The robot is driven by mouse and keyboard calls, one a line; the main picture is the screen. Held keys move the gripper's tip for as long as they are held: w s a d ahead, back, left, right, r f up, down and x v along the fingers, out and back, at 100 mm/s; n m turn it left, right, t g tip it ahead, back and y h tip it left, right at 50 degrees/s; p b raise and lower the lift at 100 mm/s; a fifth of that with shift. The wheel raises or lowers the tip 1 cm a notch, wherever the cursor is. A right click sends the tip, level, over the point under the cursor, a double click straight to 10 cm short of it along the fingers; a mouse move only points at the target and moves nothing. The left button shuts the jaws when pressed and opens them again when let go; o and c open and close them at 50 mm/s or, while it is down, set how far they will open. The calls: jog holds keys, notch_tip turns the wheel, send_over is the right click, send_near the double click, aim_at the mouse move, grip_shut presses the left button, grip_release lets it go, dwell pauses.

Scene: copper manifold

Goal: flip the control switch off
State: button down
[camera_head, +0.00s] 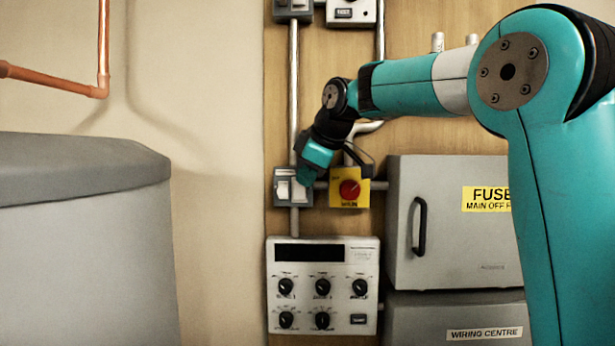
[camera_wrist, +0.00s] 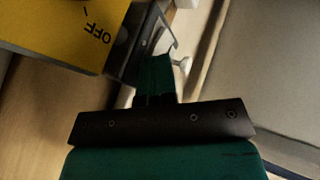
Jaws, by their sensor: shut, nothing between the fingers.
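A small grey switch box with a white switch (camera_head: 283,190) is mounted on the wooden board, left of the yellow isolator plate. I take it for the control switch; its label cannot be read. My gripper (camera_head: 304,180) is shut and empty, its tips in front of the box's right part and hiding some of it. In the wrist view, my shut teal fingers (camera_wrist: 160,75) overlap the grey switch box (camera_wrist: 125,38), with a pale piece of the switch beside the tips. I cannot tell whether they touch, nor which way the switch is set.
A red rotary knob (camera_head: 350,189) on a yellow plate is close right of my gripper; the plate (camera_wrist: 60,25) also shows in the wrist view. A dial panel (camera_head: 323,253) is below. A grey fuse cabinet (camera_head: 450,260) is at right, a grey tank (camera_head: 80,240) at left.

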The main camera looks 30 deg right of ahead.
jog(key=shift+r+p, duration=0.7)
jog(key=shift+r, duration=0.05)
jog(key=shift+s, duration=0.1)
jog(key=shift+s+a+b, duration=0.15)
jog(key=shift+s+b, duration=0.15)
jog(key=v, duration=1.1)
jog(key=shift+a+r+p, duration=0.3)
jog(key=shift+r+p, duration=0.1)
jog(key=shift+s, duration=0.1)
